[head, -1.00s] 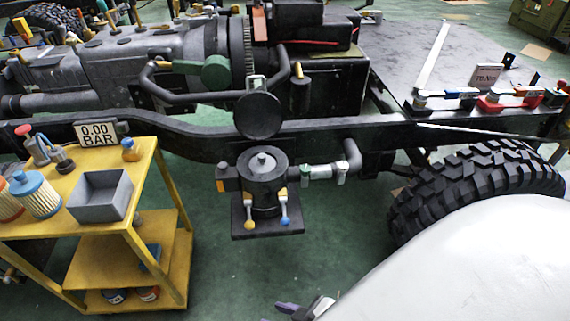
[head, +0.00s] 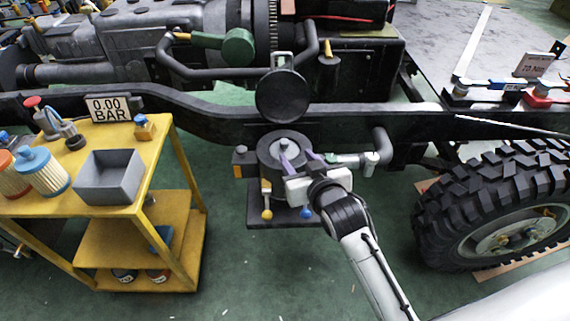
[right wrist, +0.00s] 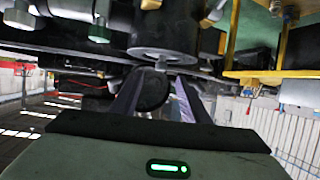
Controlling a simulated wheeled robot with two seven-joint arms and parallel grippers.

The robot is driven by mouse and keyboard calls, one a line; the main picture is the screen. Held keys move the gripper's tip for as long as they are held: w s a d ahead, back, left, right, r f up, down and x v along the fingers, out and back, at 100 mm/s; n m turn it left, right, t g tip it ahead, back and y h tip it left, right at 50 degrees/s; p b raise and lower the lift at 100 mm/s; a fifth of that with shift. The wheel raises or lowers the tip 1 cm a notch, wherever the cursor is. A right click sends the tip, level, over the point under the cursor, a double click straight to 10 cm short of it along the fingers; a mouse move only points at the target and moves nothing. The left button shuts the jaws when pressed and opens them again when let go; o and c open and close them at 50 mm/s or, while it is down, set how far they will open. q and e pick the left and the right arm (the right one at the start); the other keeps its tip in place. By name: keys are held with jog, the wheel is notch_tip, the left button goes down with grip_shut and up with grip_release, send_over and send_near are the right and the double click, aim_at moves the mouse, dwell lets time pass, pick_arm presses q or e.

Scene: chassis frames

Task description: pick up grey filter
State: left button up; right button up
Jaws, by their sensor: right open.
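A round grey part with a small knob (head: 283,146), which I take for the grey filter, sits in the top of a dark round housing (head: 264,152) below the chassis rail. In the right wrist view a grey disc (right wrist: 160,53) with a small knob shows just beyond the fingertips. My right gripper (head: 298,156) is open over the housing, its purple fingers at the grey part's right side; I cannot tell if they touch it. My left gripper is not in view.
A yellow cart (head: 150,165) at left carries a grey open bin (head: 108,180), a blue-capped filter (head: 42,172) and an orange-capped filter. A round black plate (head: 282,96) hangs just above the housing. A large tyre (head: 440,225) stands at right.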

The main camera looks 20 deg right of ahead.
aim_at(286, 145)
jog(key=b+x, duration=0.1)
jog(key=x, duration=0.7)
jog(key=shift+w+a, duration=0.1)
jog(key=shift+w, duration=0.15)
grip_shut()
